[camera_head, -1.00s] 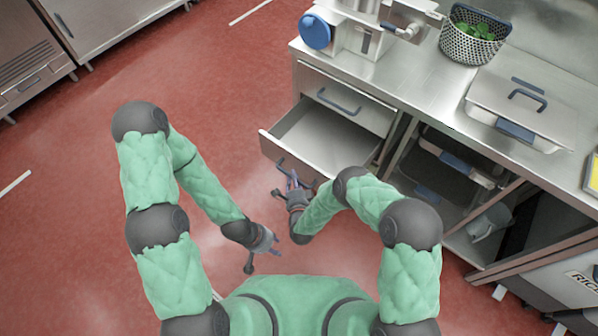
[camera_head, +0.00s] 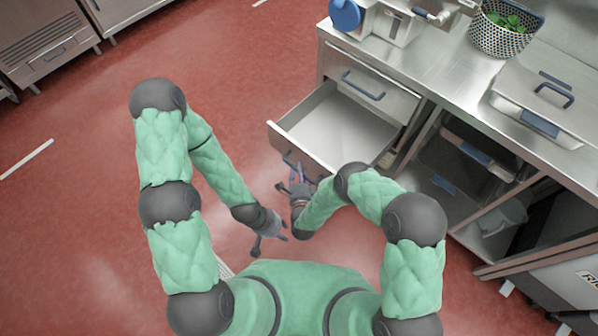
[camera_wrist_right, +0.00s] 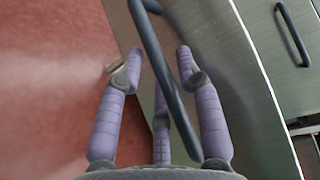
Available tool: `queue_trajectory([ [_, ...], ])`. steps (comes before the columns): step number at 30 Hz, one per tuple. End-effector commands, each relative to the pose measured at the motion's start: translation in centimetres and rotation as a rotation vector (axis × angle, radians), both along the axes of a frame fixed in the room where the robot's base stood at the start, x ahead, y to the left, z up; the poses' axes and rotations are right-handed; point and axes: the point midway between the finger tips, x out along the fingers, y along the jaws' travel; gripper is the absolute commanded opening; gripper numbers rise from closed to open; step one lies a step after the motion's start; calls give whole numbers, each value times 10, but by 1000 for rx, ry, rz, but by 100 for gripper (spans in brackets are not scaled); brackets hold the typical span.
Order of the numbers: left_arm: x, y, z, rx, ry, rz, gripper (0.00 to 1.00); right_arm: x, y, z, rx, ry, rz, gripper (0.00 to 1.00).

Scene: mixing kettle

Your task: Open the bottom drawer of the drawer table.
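The bottom drawer (camera_head: 340,128) of the steel drawer table (camera_head: 455,92) stands pulled well out and looks empty inside. Its dark bar handle (camera_head: 290,163) is on the front panel. My right gripper (camera_head: 297,175) is at that handle. In the right wrist view the handle (camera_wrist_right: 168,75) runs between the purple fingers of my right gripper (camera_wrist_right: 160,62). The fingers are apart with gaps beside the bar, so they look open around it. My left gripper (camera_head: 272,240) hangs lower, over the floor, with its fingers spread and empty, clear of the drawer.
The upper drawer (camera_head: 372,75) above is closed. On the counter are a basket of green leaves (camera_head: 502,32), a lidded steel container (camera_head: 540,100) and an appliance with a blue disc (camera_head: 345,14). Open shelves are at right. Red floor (camera_head: 80,215) at left is free.

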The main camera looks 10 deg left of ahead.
Motion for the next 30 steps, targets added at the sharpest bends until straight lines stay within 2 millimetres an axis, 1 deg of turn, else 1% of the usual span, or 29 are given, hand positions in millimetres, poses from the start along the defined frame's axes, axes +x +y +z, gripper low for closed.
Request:
queue_trajectory([
  [8,0,0,0,0,0,0,40,0,0,1,-1,-2,0,46],
  [11,0,0,0,0,0,0,40,-2,0,1,-1,-1,0,46],
  [14,0,0,0,0,0,0,40,-11,-2,2,-1,0,0,46],
  [21,0,0,0,0,0,0,40,-48,-8,7,-2,0,2,46],
  [24,0,0,0,0,0,0,40,-61,-10,9,-1,0,1,46],
  [30,0,0,0,0,0,0,40,-72,-12,11,-1,-1,1,46],
])
